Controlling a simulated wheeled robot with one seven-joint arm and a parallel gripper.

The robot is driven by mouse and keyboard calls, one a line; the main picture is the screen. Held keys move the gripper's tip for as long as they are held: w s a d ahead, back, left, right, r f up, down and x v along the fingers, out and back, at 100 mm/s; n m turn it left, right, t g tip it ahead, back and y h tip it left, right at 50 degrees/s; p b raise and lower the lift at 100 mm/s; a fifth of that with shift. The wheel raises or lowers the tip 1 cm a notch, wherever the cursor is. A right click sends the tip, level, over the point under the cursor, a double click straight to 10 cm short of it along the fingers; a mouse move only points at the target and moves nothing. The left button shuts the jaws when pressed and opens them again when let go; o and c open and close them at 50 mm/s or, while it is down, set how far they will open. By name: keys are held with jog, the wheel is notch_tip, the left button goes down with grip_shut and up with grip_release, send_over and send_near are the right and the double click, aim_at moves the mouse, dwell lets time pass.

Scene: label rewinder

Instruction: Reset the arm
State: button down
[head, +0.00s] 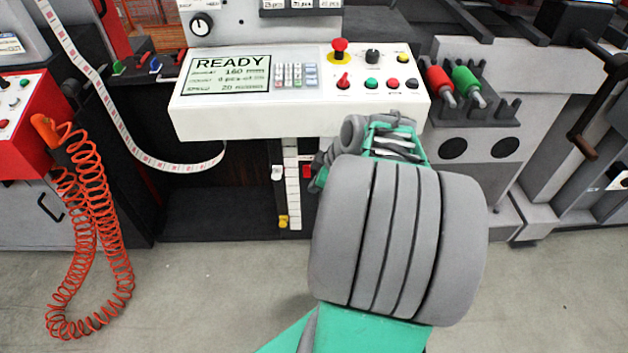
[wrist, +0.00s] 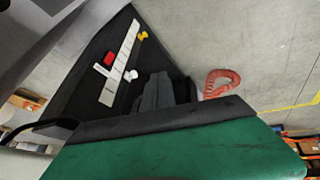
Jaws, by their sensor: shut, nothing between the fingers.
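My arm reaches up from the bottom of the head view and bends in front of the white control panel (head: 300,115). My gripper (wrist: 160,78) shows in the wrist view as dark grey fingers close together, shut with nothing between them. In the head view the arm links mostly hide it. The panel's screen (head: 227,74) reads READY. Below the panel is an upright white scale (head: 292,185) with a red slider (head: 307,171) and a yellow one (head: 283,221); the scale also shows in the wrist view (wrist: 120,62), apart from the fingers.
An orange coiled hose (head: 95,240) hangs at the left beside a looping label strip (head: 110,110). Red and green handled tools (head: 466,80) sit in a rack right of the panel. A crank handle (head: 585,140) juts out at the right. The floor (head: 220,290) in front is clear.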

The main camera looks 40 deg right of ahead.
jog(key=s+a+r+m+g+p, duration=0.1)
jog(key=s+a+r+m+p, duration=0.1)
jog(key=a+r+p, duration=0.7)
jog(key=s+a+r+m+g+h+p, duration=0.1)
jog(key=s+a+r+m+p, duration=0.2)
jog(key=a+r+p, duration=0.7)
notch_tip(320, 180, up, 5)
jog(key=shift+s+a+f+m, duration=0.15)
jog(key=shift+a+m, duration=0.35)
jog(key=shift+m, duration=0.6)
